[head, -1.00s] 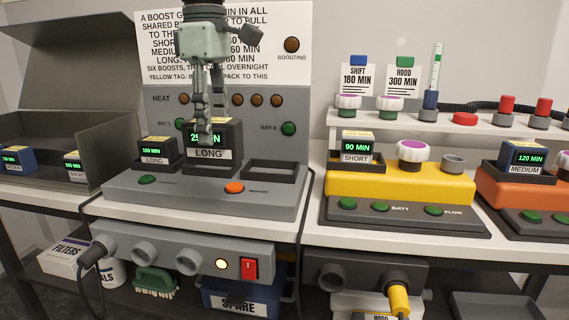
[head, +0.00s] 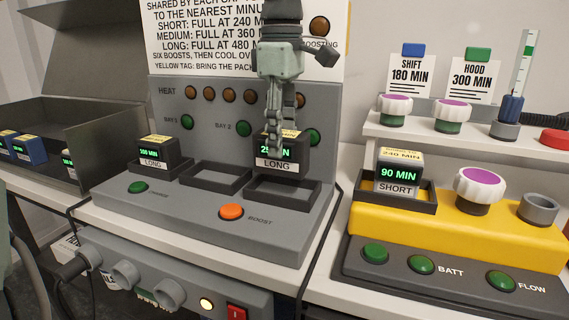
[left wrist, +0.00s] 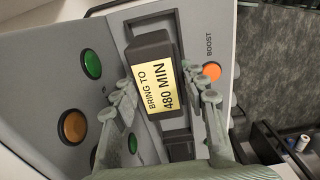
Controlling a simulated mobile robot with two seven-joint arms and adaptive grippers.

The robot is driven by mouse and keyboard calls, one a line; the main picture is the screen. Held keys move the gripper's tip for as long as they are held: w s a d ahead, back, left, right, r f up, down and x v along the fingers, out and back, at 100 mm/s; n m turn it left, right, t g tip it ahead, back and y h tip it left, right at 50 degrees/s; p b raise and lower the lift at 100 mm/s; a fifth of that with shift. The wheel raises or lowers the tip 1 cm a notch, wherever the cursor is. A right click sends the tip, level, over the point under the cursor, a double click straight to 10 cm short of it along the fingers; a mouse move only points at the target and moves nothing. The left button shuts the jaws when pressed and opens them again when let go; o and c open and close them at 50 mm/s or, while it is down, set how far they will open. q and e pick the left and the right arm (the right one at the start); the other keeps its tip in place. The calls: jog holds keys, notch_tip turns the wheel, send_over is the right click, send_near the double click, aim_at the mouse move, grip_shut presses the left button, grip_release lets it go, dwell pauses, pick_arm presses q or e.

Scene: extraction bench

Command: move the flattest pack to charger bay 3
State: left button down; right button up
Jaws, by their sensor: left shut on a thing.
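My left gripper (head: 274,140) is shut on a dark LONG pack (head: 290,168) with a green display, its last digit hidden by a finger. The pack is upright at charger bay 3 (head: 283,196), the right-hand bay of the grey charger (head: 170,222). I cannot tell whether it is seated or just above the bay floor. In the left wrist view the fingers flank this pack's yellow tag (left wrist: 160,88), "BRING TO 480 MIN". Another LONG pack (head: 157,155), reading about 100 MIN, sits in the left bay. The middle bay (head: 215,179) is empty. My right gripper is not in view.
A SHORT pack (head: 398,175) reading 90 MIN sits on the yellow unit (head: 455,215) at right. An orange boost button (head: 231,212) is on the charger's front. Blue packs (head: 30,148) lie in an open grey case (head: 95,135) at left.

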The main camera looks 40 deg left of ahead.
aim_at(283, 158)
pick_arm(q)
notch_tip(283, 158, down, 4)
jog(key=shift+w+f, duration=0.1)
jog(key=shift+f, duration=0.2)
jog(key=shift+r, duration=0.1)
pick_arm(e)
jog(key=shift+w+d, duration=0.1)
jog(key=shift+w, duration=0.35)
pick_arm(q)
jog(key=c, duration=1.3)
grip_release()
jog(key=o, duration=0.5)
jog(key=shift+c, duration=0.2)
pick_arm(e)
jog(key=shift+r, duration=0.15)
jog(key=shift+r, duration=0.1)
